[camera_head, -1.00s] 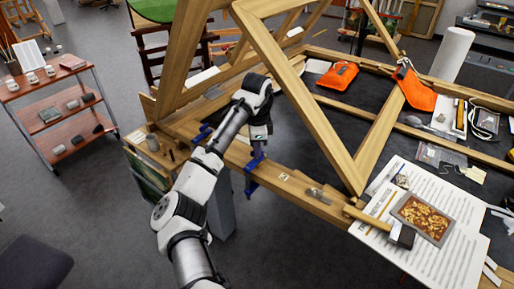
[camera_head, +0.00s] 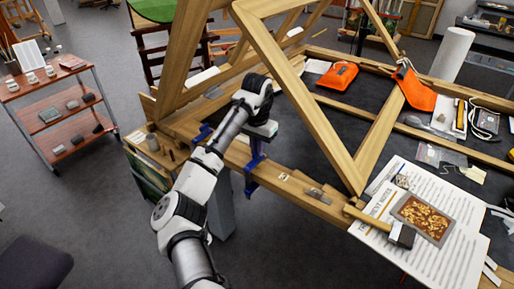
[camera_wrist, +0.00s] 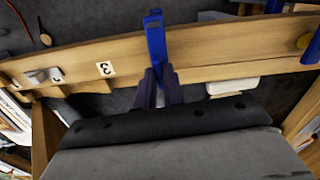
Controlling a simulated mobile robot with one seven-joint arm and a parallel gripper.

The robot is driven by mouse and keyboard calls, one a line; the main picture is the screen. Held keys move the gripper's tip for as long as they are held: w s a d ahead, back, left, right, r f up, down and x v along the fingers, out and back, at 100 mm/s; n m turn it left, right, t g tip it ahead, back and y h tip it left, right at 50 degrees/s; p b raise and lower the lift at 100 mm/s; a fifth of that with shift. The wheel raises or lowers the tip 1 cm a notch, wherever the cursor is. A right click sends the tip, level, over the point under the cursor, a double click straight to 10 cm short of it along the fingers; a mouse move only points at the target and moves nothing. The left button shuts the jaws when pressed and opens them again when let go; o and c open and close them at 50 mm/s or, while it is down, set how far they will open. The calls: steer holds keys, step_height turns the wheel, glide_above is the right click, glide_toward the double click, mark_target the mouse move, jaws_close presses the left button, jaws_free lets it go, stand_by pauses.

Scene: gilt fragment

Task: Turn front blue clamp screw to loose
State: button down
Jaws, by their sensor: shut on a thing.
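The front blue clamp (camera_head: 253,178) grips the front wooden rail of the frame, its lower part hanging below the rail. My gripper (camera_head: 261,139) is above it, at its top end. In the wrist view, the blue clamp (camera_wrist: 155,38) stands across the rail, and my two dark fingers (camera_wrist: 158,88) close around its near end. The screw itself is mostly hidden between the fingers, so I cannot see how far it is turned. A second blue clamp (camera_head: 203,133) sits farther left on the frame; a blue part also shows at the wrist view's right edge (camera_wrist: 313,45).
Slanted wooden beams (camera_head: 295,90) rise close to the right of my gripper. A mallet (camera_head: 400,234), papers and a gilt fragment (camera_head: 423,217) lie at the right front. A small numbered label (camera_wrist: 105,68) is on the rail. Floor in front is clear.

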steer(key=n, duration=0.4)
steer(key=shift+n, duration=0.3)
steer(key=n, duration=0.4)
steer(key=shift+n, duration=0.3)
steer(key=n, duration=0.3)
steer(key=shift+n, duration=0.3)
steer(key=n, duration=0.4)
steer(key=shift+n, duration=0.3)
steer(key=n, duration=0.4)
steer(key=shift+n, duration=0.3)
steer(key=n, duration=0.3)
steer(key=shift+n, duration=0.3)
steer(key=n, duration=0.4)
steer(key=shift+n, duration=1.8)
steer(key=shift+r, duration=0.1)
